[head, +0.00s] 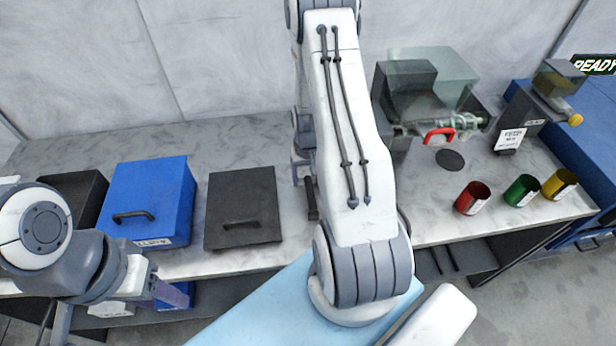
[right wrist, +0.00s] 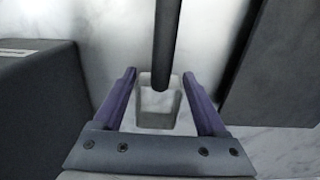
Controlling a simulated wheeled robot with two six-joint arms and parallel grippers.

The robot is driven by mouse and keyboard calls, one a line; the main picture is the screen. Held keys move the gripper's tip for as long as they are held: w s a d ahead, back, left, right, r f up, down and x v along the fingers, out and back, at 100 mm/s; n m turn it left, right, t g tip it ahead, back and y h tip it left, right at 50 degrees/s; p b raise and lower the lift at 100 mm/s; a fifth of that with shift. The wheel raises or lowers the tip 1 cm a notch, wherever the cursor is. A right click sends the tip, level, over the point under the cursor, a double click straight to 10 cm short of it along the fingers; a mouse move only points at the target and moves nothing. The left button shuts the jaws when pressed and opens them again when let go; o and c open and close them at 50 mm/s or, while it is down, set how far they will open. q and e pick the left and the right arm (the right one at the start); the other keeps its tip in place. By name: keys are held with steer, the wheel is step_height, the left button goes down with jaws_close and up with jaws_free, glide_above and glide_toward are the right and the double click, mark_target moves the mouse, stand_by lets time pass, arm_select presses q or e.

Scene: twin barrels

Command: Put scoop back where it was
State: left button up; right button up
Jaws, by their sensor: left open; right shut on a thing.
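The scoop (right wrist: 165,45) shows in the right wrist view as a dark rod running down from the top edge to between my fingers. A pale open rectangular shape lies below the rod's end; I cannot tell whether it is part of the scoop. My right gripper (right wrist: 163,85) has its two purple fingers on either side of the rod and is shut on the scoop. In the head view my right arm mostly hides this gripper, and a dark handle-like piece (head: 311,200) shows beside the arm. My left gripper (head: 172,293) is open at the lower left, partly hidden by its arm.
A blue lidded box (head: 150,195) and a dark lidded box (head: 243,205) stand left of my right arm. A machine with a red handle (head: 438,135) stands to the right. Red (head: 472,198), green (head: 522,190) and yellow (head: 559,184) cups stand near the counter's right front edge.

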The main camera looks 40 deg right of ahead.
mark_target(308, 177)
steer(key=shift+f, duration=0.2)
steer(key=o, duration=1.4)
steer(key=shift+r, duration=0.1)
steer(key=shift+r, duration=0.25)
step_height(308, 177, up, 12)
steer(key=shift+f+b, duration=0.1)
steer(key=shift+b, duration=0.95)
